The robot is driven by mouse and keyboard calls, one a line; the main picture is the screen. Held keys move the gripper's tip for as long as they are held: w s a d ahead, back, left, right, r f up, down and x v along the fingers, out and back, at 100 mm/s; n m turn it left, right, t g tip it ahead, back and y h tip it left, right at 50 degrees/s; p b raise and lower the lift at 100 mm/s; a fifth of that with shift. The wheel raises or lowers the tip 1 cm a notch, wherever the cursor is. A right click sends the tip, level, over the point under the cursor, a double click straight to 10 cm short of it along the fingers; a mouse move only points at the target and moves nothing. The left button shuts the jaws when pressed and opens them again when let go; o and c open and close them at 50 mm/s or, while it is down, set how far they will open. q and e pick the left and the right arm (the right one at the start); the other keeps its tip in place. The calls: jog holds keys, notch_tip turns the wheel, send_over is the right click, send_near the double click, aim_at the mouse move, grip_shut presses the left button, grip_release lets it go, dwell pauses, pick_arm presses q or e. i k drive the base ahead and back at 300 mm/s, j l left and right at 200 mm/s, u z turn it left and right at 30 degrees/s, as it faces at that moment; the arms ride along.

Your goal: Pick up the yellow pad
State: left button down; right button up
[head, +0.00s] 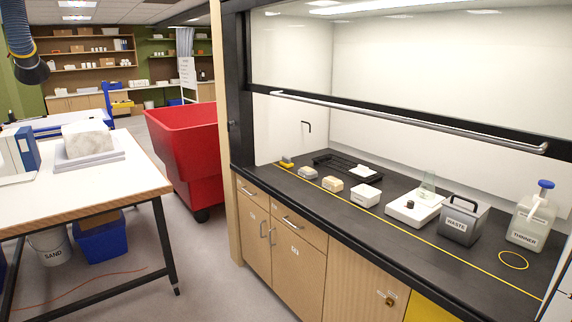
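A small yellow item (286,163), which may be the yellow pad, lies at the far left end of the black worktop (400,240) inside the fume hood. It is too small to make out in detail. To its right are a small grey item (308,173) and a pale block with a yellowish part (332,184), which could also be a pad. Neither of my grippers is in view, and nothing is seen touching these items.
Farther right on the worktop stand a white box (366,196), a white device (412,212), a waste container (463,220) and a thinner jug (530,218). A raised sash bar (400,118) crosses the hood. A red bin (185,150) and a table (80,185) stand left; floor between is clear.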

aim_at(286, 162)
jog(key=i+j, duration=1.5)
jog(key=i+j+z, duration=0.05)
